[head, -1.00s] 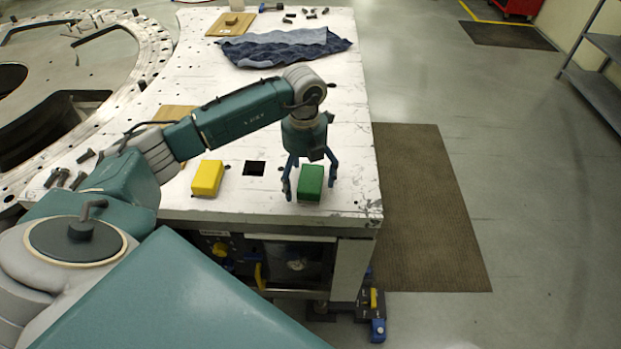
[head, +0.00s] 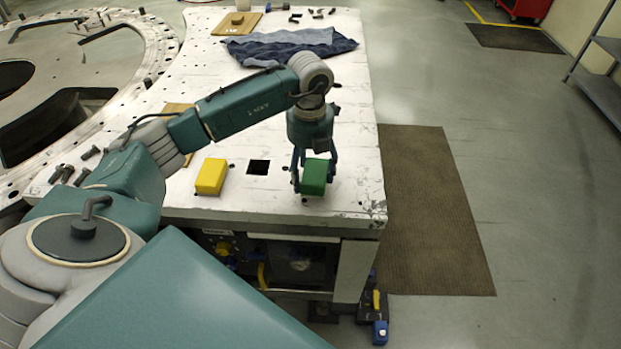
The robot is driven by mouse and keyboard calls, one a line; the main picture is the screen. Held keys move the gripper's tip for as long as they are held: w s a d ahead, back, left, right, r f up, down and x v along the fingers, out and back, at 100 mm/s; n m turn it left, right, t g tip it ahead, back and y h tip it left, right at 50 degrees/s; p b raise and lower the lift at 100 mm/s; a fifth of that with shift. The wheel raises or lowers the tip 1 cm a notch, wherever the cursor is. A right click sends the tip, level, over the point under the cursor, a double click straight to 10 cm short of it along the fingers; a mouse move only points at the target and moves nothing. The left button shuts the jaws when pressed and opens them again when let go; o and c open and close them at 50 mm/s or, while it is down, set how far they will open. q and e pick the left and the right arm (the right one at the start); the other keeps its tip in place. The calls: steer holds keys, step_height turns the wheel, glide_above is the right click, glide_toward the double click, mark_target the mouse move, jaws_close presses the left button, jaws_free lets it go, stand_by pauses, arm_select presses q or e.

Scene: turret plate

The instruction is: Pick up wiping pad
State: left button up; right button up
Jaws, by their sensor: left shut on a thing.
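A green block-shaped pad (head: 314,177) is at the front right of the white table. My left gripper (head: 314,171) points down over it and is shut on it, with the fingers at its sides. The pad looks level, and a dark patch shows under it; I cannot tell for sure how far it is off the table. A yellow block-shaped pad (head: 211,176) lies on the table to the left of the gripper. My right gripper is not in view.
The white table (head: 350,120) has a square dark hole (head: 258,167) between the pads. A crumpled blue cloth (head: 290,45), a wooden board (head: 237,24) and several bolts lie farther back. Several bolts (head: 68,174) lie at left. Open floor with a brown mat (head: 430,210) is at right.

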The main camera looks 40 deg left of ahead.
arm_select(q)
step_height(320, 180, up, 10)
steer(key=b, duration=0.2)
steer(key=shift+w+f+b, duration=0.1)
steer(key=shift+f+b, duration=0.15)
steer(key=shift+b, duration=0.15)
step_height(320, 180, up, 8)
steer(key=p, duration=0.2)
glide_above(311, 170)
steer(key=shift+s+r, duration=0.2)
